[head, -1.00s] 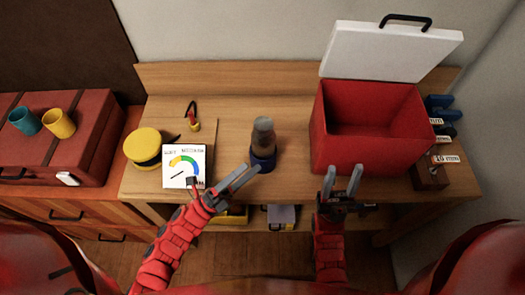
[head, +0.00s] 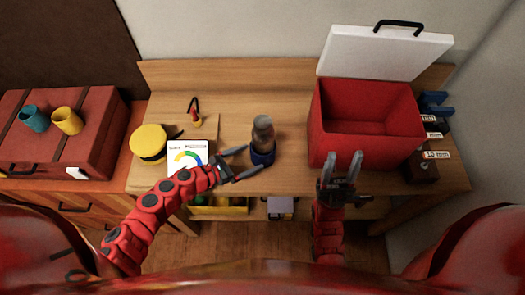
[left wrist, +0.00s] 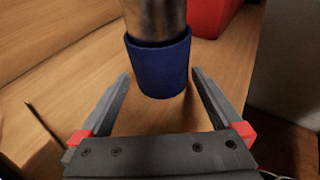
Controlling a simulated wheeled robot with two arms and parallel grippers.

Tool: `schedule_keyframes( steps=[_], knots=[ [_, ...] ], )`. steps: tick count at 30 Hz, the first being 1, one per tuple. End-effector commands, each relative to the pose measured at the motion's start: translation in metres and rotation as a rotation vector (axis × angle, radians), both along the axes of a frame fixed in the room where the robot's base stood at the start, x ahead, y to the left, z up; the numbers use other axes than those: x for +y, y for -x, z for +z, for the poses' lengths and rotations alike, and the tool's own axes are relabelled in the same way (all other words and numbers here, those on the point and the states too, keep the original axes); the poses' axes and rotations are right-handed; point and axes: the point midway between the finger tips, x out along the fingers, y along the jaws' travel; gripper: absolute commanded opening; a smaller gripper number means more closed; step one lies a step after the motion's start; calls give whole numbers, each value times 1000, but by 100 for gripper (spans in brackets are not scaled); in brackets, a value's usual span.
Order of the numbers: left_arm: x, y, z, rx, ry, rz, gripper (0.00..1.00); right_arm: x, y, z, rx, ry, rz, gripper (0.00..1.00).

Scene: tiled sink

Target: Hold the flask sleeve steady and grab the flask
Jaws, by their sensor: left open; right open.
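The flask (head: 263,131) is a grey-brown metallic cylinder standing upright on the wooden table, with its lower part inside a dark blue sleeve (head: 262,154). My left gripper (head: 252,161) is open just left of and in front of the sleeve. In the left wrist view the blue sleeve (left wrist: 160,68) and the flask (left wrist: 155,18) stand ahead, between the lines of the open fingers (left wrist: 160,84), which do not visibly touch them. My right gripper (head: 342,160) is open and empty at the table's front edge, in front of the red box.
A red box (head: 365,152) with a raised white lid (head: 384,50) stands right of the flask. The table (head: 228,103) behind the flask is clear.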

Motion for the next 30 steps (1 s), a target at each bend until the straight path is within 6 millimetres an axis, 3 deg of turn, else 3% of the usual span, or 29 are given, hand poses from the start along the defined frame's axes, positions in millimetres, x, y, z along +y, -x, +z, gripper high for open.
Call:
schedule_keyframes(
  steps=[2,4,9,23,28,30],
  knots=[
    [-12,-6,-3,3,1,-4,100,0,0,2,0,0,0,50],
    [-20,-10,-16,0,-1,-6,100,0,0,-18,0,0,0,50],
    [-33,-21,-18,2,-1,-4,100,0,0,-32,0,0,0,50],
    [-40,-26,-16,4,0,-1,100,0,0,-36,0,0,0,50],
    [-40,-26,-16,5,1,-1,69,0,0,-36,0,0,0,50],
    [-40,-26,-16,5,1,-1,68,0,-1,-36,1,1,1,61]
  ],
)
